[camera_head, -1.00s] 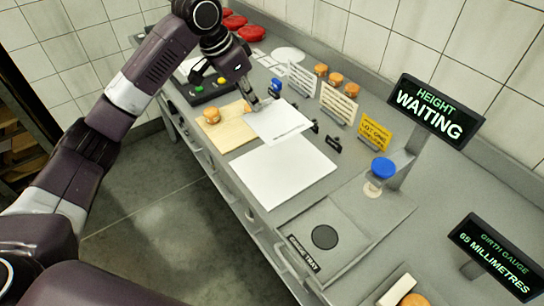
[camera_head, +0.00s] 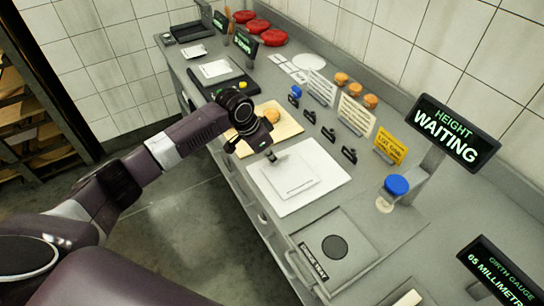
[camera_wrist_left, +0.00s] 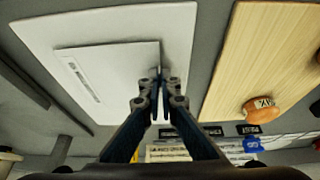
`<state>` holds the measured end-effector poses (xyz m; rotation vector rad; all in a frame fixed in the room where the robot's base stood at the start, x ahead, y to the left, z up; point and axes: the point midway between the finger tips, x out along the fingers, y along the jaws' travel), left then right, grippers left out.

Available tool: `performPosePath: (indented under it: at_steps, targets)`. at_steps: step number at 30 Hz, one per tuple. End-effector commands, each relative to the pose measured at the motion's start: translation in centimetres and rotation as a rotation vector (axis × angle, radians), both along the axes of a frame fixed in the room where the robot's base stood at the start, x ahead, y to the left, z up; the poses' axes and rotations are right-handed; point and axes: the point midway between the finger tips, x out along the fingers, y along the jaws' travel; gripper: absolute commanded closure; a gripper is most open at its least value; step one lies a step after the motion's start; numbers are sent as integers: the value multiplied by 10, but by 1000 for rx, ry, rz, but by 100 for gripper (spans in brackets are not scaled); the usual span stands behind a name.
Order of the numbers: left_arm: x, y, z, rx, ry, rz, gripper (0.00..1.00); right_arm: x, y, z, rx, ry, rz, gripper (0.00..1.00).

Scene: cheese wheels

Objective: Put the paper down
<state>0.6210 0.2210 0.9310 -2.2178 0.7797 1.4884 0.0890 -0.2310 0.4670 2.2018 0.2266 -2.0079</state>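A thin white sheet of paper (camera_head: 291,176) is over the larger white board (camera_head: 332,180) on the counter. In the left wrist view the paper (camera_wrist_left: 112,80) lies within the outline of the white board (camera_wrist_left: 65,30), with a small printed strip on it. I cannot tell whether it lies flat on the board or just above it. My left gripper (camera_head: 271,156) is at the paper's far edge; in the left wrist view its fingers (camera_wrist_left: 160,78) are closed together on that edge. My right gripper is not in view.
A wooden board (camera_head: 287,124) with a small orange cheese (camera_head: 271,115) is beside the white board. Small black clips, standing cards, a blue-topped stamp (camera_head: 395,187), a gauge tray (camera_head: 352,228) and a height display (camera_head: 450,130) line the counter.

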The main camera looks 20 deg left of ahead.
Motion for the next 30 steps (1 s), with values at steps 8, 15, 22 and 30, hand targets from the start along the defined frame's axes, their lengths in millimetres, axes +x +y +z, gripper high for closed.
performPosePath:
  at_steps: [8,15,22,30]
  targets:
    - [0,0,-3,0,-1,0,100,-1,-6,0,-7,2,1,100]
    - [0,0,-6,0,-1,0,88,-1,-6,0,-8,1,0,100]
    - [0,0,-6,0,0,0,78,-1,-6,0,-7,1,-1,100]
    - [-2,2,4,0,-2,-1,78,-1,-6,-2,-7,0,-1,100]
